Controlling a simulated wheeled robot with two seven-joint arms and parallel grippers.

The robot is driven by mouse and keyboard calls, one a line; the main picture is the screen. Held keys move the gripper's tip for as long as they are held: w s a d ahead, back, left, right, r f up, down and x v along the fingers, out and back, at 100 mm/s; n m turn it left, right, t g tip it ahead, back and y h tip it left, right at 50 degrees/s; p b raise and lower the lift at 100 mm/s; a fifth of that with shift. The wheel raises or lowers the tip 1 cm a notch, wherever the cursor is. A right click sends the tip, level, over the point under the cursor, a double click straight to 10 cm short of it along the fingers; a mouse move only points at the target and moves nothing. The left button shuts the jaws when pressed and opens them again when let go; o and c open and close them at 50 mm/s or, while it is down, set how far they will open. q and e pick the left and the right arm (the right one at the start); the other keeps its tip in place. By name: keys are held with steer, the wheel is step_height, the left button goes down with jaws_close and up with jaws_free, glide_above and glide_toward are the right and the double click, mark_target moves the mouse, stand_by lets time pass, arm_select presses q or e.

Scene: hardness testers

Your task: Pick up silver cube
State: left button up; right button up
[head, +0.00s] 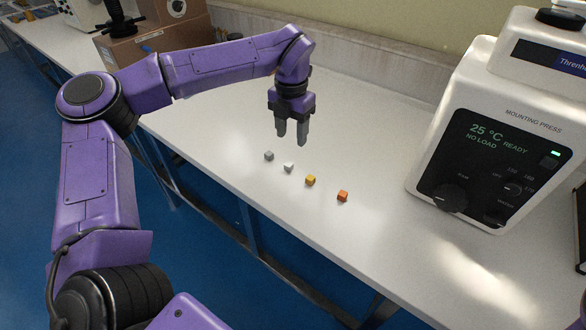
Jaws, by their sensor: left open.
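A small silver-grey cube (269,156) lies on the white bench, leftmost in a slanting row of small cubes in the head view. A white cube (289,167) lies just right of it, then a yellow cube (310,180) and an orange-red cube (342,196). My left gripper (292,138) points down, open and empty. It appears above and slightly right of the silver cube, apart from it; its exact height over the bench is hard to tell. My right gripper is not in view.
A white mounting press (490,130) with a dark control panel stands at the right of the bench (390,150). Brown boxes (135,48) and a dark-handled device stand at the back left. The bench's front edge runs close below the cubes. The bench between cubes and press is clear.

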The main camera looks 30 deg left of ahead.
mark_target(289, 163)
arm_select(q)
steer(key=f, duration=1)
steer(key=shift+a+p, duration=0.3)
steer(key=shift+a, duration=0.1)
steer(key=shift+r, duration=0.1)
jaws_close()
